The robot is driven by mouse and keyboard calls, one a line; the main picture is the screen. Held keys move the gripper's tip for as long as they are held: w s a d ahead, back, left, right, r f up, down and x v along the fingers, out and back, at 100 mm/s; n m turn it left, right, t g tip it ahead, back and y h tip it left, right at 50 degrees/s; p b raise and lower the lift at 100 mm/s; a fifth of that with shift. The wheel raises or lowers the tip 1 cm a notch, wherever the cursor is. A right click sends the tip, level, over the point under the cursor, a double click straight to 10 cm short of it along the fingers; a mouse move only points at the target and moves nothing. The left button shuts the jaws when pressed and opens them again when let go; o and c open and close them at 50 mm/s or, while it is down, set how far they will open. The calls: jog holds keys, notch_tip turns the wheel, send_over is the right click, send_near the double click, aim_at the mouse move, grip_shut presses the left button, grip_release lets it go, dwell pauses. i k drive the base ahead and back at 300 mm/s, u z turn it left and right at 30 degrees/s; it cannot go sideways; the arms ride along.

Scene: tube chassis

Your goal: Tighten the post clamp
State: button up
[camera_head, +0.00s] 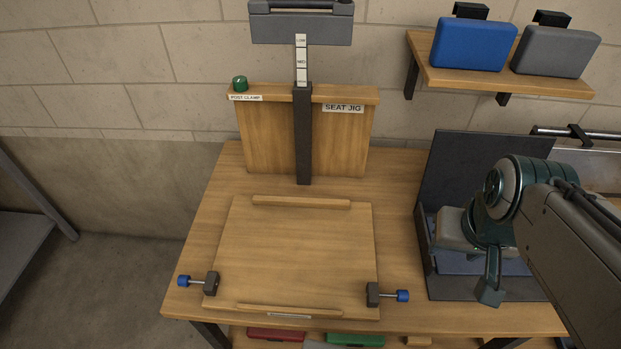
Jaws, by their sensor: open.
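The post clamp is a small green knob (240,83) on the top left of the upright wooden back board (270,140). A label reading POST CLAMP (246,98) sits just below it. A dark post (303,140) stands in front of the board, with a white scale strip (301,60) reading LOW and MID and a grey head (302,25) on top. My gripper (490,292) is at the right, over the dark bin, far from the knob. It points down and is open; I see nothing held. My own wrist hides part of the bin.
A wooden jig plate (300,255) with blue-knobbed side clamps (190,281) lies on the table (200,250). A dark bin (430,255) with a grey item (450,230) stands at the right. A wall shelf (500,82) holds a blue case (474,43) and a grey case (555,50).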

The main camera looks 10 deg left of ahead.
aim_at(239, 84)
jog(key=z, duration=0.05)
jog(key=k, duration=0.5)
jog(key=z, duration=1.9)
jog(key=k, duration=1.3)
jog(key=u, duration=2.25)
jog(key=i, duration=1)
